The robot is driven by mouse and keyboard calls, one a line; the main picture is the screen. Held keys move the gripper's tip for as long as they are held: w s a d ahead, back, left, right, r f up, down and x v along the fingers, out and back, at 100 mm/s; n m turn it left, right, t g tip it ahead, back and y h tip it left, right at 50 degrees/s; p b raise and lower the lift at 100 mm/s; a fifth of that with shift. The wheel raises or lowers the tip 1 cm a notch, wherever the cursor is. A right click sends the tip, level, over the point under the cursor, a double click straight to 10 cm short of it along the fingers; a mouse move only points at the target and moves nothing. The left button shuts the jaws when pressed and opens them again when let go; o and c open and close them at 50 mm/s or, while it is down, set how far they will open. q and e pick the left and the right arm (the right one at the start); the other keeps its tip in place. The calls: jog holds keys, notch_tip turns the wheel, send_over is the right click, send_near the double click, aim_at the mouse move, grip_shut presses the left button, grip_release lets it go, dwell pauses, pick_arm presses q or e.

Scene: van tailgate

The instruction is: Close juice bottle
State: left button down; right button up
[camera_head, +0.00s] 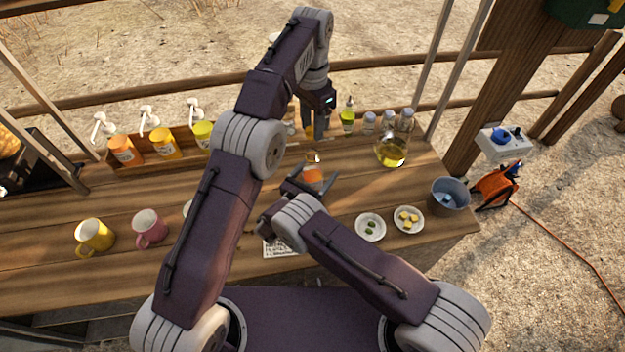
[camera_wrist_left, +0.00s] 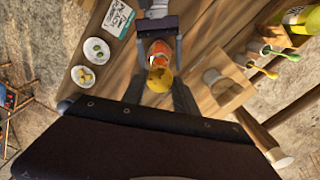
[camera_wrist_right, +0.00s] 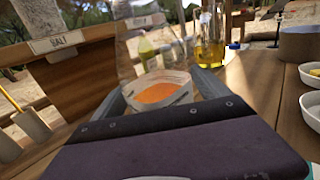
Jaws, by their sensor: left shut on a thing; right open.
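The juice bottle (camera_head: 313,175), clear with orange juice inside, stands on the wooden counter. It also shows in the right wrist view (camera_wrist_right: 160,94) and the left wrist view (camera_wrist_left: 160,50). My right gripper (camera_head: 313,182) is open, its fingers on either side of the bottle; contact is unclear. My left gripper (camera_head: 317,132) is higher and farther back. In the left wrist view, a round yellow thing, apparently the cap (camera_wrist_left: 160,80), lies between its fingers, in line with the bottle. My left gripper is shut on it. The gap between cap and bottle cannot be judged.
A glass jug of yellow liquid (camera_head: 391,152) and several small bottles stand behind right. Two small plates (camera_head: 370,227) and a metal pot (camera_head: 449,196) are at the right. Pump bottles (camera_head: 165,143) line the back left. Yellow (camera_head: 94,236) and pink (camera_head: 149,228) mugs stand front left.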

grip_shut()
pick_arm(q)
jog(key=shift+f, duration=2.5)
jog(key=shift+f, duration=0.1)
jog(key=shift+f, duration=0.8)
jog(key=shift+f, duration=0.55)
